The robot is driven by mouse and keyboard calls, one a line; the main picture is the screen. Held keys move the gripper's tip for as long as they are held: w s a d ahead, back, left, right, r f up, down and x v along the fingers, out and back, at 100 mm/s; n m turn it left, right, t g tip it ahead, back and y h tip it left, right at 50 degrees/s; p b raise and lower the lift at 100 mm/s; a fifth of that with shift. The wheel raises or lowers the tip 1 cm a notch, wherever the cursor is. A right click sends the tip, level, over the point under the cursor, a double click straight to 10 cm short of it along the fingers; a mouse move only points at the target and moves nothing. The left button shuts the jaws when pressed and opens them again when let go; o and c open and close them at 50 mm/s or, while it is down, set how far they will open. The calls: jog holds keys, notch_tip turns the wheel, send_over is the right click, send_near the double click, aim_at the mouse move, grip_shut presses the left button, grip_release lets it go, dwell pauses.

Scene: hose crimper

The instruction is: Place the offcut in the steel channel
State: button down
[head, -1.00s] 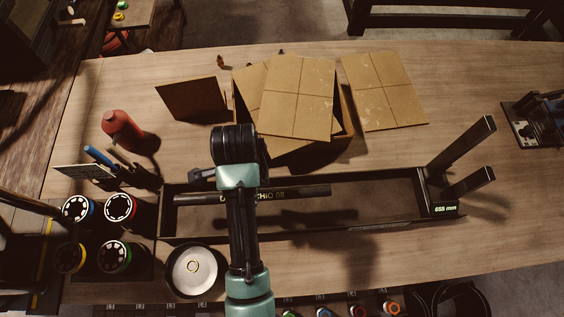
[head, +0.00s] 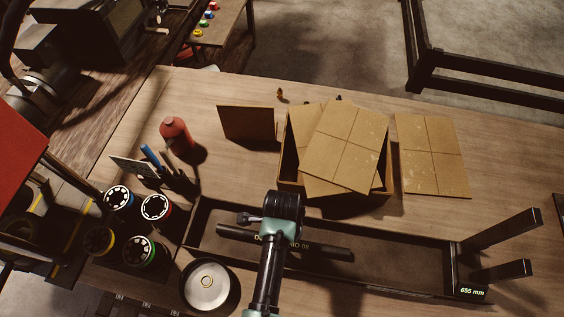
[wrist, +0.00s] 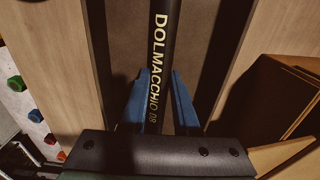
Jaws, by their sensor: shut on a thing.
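The offcut is a black hose piece (head: 332,253) with yellow lettering "DOLMACCHIO 08". My gripper (wrist: 160,80) has its blue fingers on both sides of the hose (wrist: 160,40) in the wrist view and is shut on it. In the head view my wrist hides the fingers and the hose's middle. The steel channel (head: 408,232) is a long dark open tray marked "655 mm" at its right end. The hose lies over the channel's left and middle part, roughly along its length. I cannot tell whether it touches the channel floor.
Two dark upright posts (head: 500,232) stand at the channel's right end. An open cardboard box (head: 345,150) sits just behind the channel. A round pale dish (head: 206,285), several dark cans (head: 140,250) and a red bottle (head: 176,134) stand to the left.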

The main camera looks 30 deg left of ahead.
jog(key=shift+f, duration=0.1)
jog(key=c, duration=0.7)
grip_release()
jog(key=shift+o, duration=0.2)
notch_tip(320, 180, up, 12)
jog(key=b, duration=0.1)
jog(key=shift+w+r, duration=0.15)
jog(key=shift+r, duration=0.1)
